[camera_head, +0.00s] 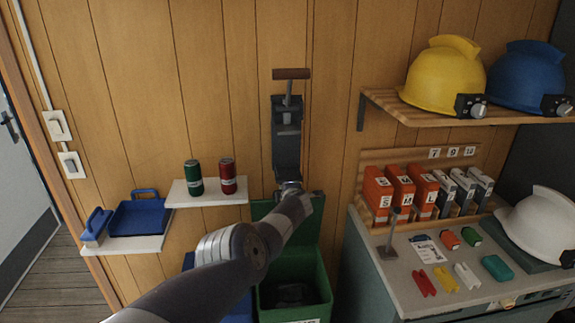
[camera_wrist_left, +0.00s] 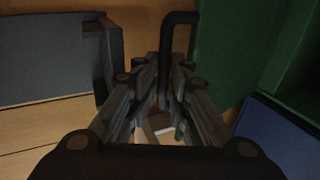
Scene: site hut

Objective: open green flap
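The green bin (camera_head: 292,285) stands low against the wall, its mouth uncovered and dark contents inside. Its green flap (camera_head: 262,210) stands upright at the back of the mouth; it shows as a green panel in the left wrist view (camera_wrist_left: 225,45). A black bent handle (camera_wrist_left: 180,17) stands out beside this panel. My left gripper (camera_wrist_left: 168,75) has its fingers close on both sides of the handle's bar and looks shut on it. In the head view my left arm covers part of the flap and hides the fingertips. My right gripper is not in view.
A grey wall-mounted device with a brown lever grip (camera_head: 288,130) is just above my gripper. A blue bin (camera_head: 225,300) stands left of the green one. A white shelf (camera_head: 207,198) with two cans is left; a cluttered counter (camera_head: 395,285) is right.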

